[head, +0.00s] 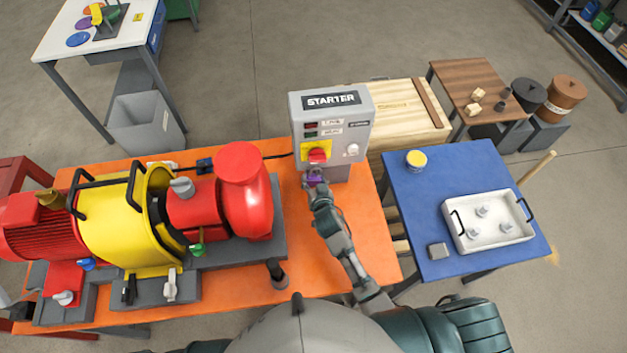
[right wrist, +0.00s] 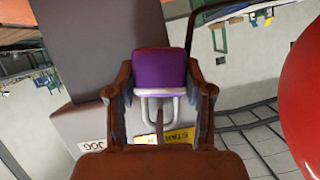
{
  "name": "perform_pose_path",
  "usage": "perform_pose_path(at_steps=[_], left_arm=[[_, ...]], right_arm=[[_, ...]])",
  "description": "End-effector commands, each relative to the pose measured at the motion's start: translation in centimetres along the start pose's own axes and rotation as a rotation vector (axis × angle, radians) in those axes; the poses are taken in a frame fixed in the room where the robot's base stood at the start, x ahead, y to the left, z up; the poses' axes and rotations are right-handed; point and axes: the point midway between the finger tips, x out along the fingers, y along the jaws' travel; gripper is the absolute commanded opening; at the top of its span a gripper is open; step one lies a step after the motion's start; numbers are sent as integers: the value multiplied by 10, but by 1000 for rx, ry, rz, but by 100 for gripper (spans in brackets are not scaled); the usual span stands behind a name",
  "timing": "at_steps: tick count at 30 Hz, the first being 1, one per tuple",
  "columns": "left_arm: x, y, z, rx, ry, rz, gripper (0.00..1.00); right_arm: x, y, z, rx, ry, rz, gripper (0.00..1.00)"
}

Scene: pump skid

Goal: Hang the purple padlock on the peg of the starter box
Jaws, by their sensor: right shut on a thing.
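The grey starter box (head: 360,110) stands at the back of the orange table, with a red handle on a yellow plate (head: 317,150) on its front. My right gripper (head: 317,184) is just below that plate, shut on the purple padlock (head: 313,177). In the right wrist view the purple padlock (right wrist: 159,70) sits between the two fingers, its pale shackle (right wrist: 160,104) toward the box's label side. The box (right wrist: 85,50) shows behind it. I cannot tell whether the shackle touches the box, and I cannot make out the peg. My left gripper is not in view.
A red and yellow pump (head: 245,195) fills the left part of the orange table (head: 338,270). A blue table (head: 420,220) at right holds a white tray (head: 465,238), a yellow-topped tin (head: 416,160) and a grey block (head: 438,251). A wooden crate (head: 400,115) stands behind the box.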

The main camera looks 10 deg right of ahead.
Motion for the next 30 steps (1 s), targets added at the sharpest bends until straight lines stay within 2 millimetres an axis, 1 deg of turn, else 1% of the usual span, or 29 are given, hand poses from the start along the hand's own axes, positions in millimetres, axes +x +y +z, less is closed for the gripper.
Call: perform_pose_path(at_steps=[5,6,8,9,17,20,23,30], left_arm=[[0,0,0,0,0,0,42],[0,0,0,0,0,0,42],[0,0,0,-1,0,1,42],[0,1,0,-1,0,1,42],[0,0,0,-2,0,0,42],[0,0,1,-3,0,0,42],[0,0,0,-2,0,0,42],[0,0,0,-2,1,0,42]], right_arm=[[0,0,0,0,1,0,11],[0,0,0,0,1,0,61],[0,0,0,0,1,0,76],[0,0,0,0,1,0,81],[0,0,0,0,-1,0,81],[-4,0,1,0,-1,0,81],[-17,0,1,2,-1,0,81],[-70,0,2,2,-2,-1,81]])
